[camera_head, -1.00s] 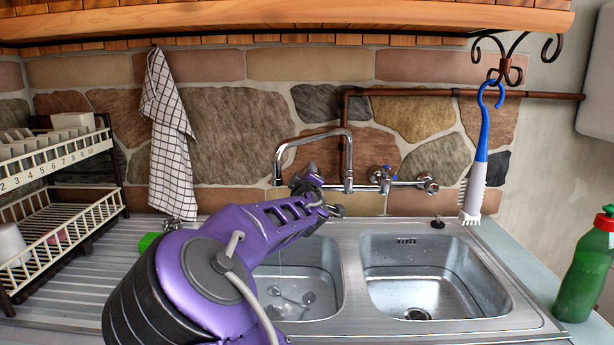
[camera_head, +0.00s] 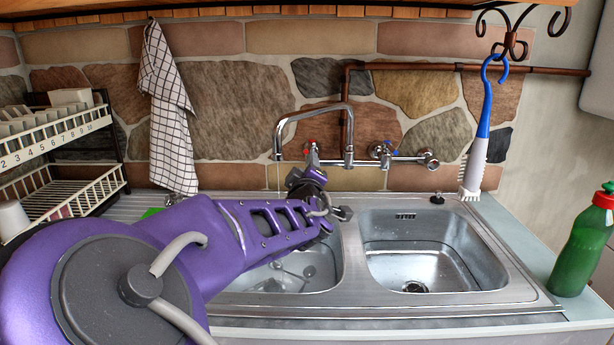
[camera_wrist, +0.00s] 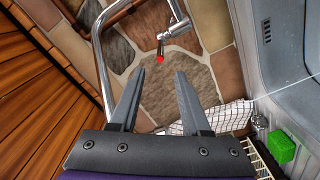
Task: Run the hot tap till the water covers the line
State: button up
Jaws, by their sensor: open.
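The hot tap (camera_head: 308,153), with a red dot, is on the wall mixer behind the left basin; its lever and dot also show in the wrist view (camera_wrist: 161,50). The chrome spout (camera_head: 312,112) curves over the left basin (camera_head: 335,262). A thin thread of water (camera_head: 279,178) seems to fall from it. The basin holds clear water with cutlery in it; my arm hides its left part, and I cannot make out a line. My gripper (camera_wrist: 159,72) is open and empty, its fingertips spread either side of the red dot in the wrist view, apparently just short of it.
The cold tap (camera_head: 383,150), with a blue mark, is to the right. A checked towel (camera_head: 170,110) and a dish rack (camera_head: 85,200) are at left.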

jog(key=s, duration=0.6)
jog(key=shift+p, duration=0.4)
